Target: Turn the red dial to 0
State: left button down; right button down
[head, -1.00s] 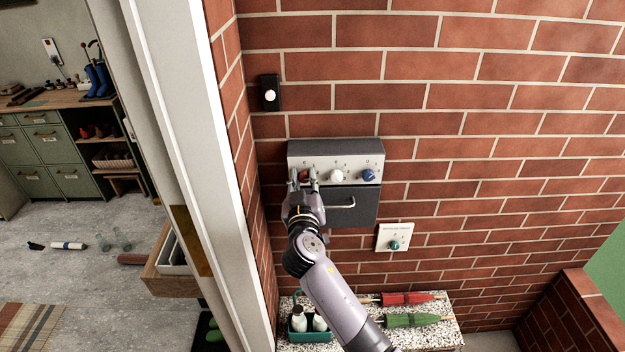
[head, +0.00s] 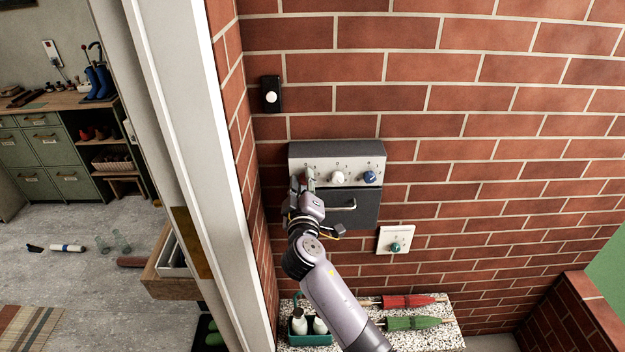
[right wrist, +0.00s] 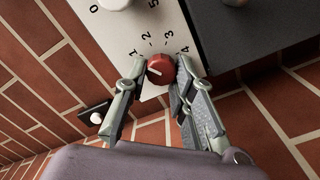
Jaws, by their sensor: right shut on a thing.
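The red dial (right wrist: 162,68) is on the panel's pale face, between the two fingers of my right gripper (right wrist: 161,66) in the right wrist view. The fingers are shut on its sides. A short white mark shows on the dial's left side in that view, below the printed 1. The numbers 1 to 4 are readable around it; any 0 of its own is hidden behind the fingers. In the head view my right gripper (head: 306,184) covers the dial at the panel's left end. My left gripper is not in view.
The panel (head: 322,149) also carries a white dial (head: 337,177) and a blue dial (head: 370,177). Below are a dark drawer front with a handle (head: 343,208) and a plate with a teal knob (head: 395,246). A black switch (head: 271,94) is above left. A white post (head: 190,150) stands left.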

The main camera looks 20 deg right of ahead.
jog(key=n, duration=0.2)
jog(key=f+n+p, duration=0.1)
jog(key=n, duration=0.2)
jog(key=shift+s+n, duration=0.1)
jog(key=shift+n, duration=0.2)
jog(key=n+p, duration=0.2)
jog(key=n, duration=0.3)
jog(key=shift+d, duration=0.1)
jog(key=shift+n, duration=0.3)
jog(key=shift+s, duration=0.1)
